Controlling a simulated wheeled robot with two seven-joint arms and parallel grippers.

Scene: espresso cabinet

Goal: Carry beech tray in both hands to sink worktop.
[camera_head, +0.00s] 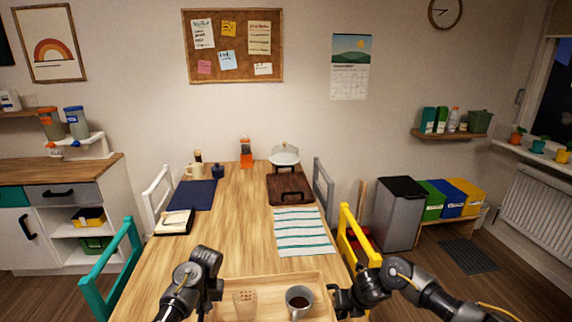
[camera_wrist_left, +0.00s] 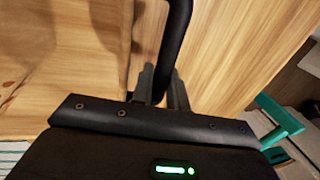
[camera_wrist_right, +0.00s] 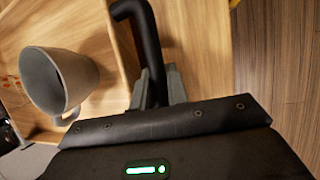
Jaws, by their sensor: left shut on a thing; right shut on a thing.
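The beech tray (camera_head: 268,287) is at the bottom of the head view, at the near end of the wooden table. The grey mug (camera_wrist_right: 58,80) stands upright inside the tray there. I cannot tell whether the tray touches the table.
On the table (camera_head: 230,240) are a striped cloth (camera_head: 303,232), a dark brown tray (camera_head: 290,188), a blue mat (camera_head: 192,195) and a notebook (camera_head: 175,221). A teal chair (camera_head: 112,268) stands left and a yellow chair (camera_head: 355,238) right. A counter (camera_head: 60,170) is at far left.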

